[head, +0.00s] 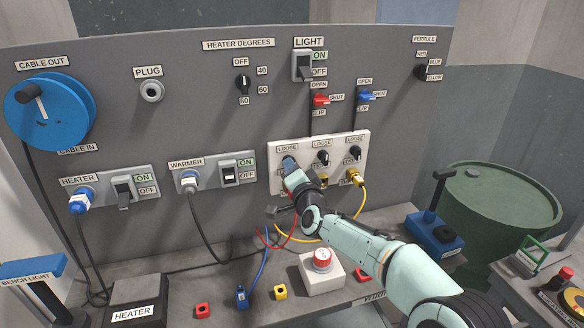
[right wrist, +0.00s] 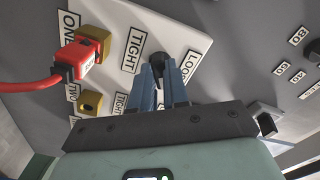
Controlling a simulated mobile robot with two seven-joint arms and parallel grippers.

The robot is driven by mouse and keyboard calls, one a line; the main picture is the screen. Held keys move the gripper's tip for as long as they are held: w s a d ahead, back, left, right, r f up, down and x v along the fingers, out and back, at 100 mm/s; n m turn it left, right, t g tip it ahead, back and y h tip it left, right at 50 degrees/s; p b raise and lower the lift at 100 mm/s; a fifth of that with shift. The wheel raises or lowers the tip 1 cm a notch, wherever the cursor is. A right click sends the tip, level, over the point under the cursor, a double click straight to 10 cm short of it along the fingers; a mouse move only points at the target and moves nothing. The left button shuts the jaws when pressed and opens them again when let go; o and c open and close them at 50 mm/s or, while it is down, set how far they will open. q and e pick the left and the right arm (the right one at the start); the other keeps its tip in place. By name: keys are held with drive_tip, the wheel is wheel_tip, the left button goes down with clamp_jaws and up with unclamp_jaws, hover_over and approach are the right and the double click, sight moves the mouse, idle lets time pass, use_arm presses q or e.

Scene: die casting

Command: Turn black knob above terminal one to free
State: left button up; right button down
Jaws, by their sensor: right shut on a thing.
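A white terminal panel (head: 362,139) on the grey wall carries a row of black knobs under LOOSE labels. My right gripper (head: 288,163) covers the leftmost knob in the head view. In the right wrist view, the black knob (right wrist: 158,60) shows at the fingertips of my right gripper (right wrist: 162,78), which is shut on it. The knob sits between a TIGHT label (right wrist: 131,50) and a partly hidden LOOSE label (right wrist: 189,66). A red plug (right wrist: 86,52) sits in the terminal beside the ONE label (right wrist: 68,26). The knob's pointing direction is hidden by the fingers. My left gripper is not in view.
Two further black knobs (head: 323,156) stand right of my gripper. A green drum (head: 500,205) is at right.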

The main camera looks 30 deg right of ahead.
drive_tip(key=n+p, duration=0.1)
drive_tip(key=n, duration=0.4)
drive_tip(key=shift+n+p, duration=0.3)
drive_tip(key=n+p, duration=0.1)
drive_tip(key=n, duration=0.3)
drive_tip(key=shift+n, duration=0.4)
drive_tip(key=shift+d, duration=0.1)
drive_tip(key=c, duration=1.1)
unclamp_jaws()
drive_tip(key=v, duration=1.3)
drive_tip(key=shift+s+f+b, duration=0.1)
drive_tip(key=shift+s+b, duration=0.15)
drive_tip(key=shift+b, duration=0.05)
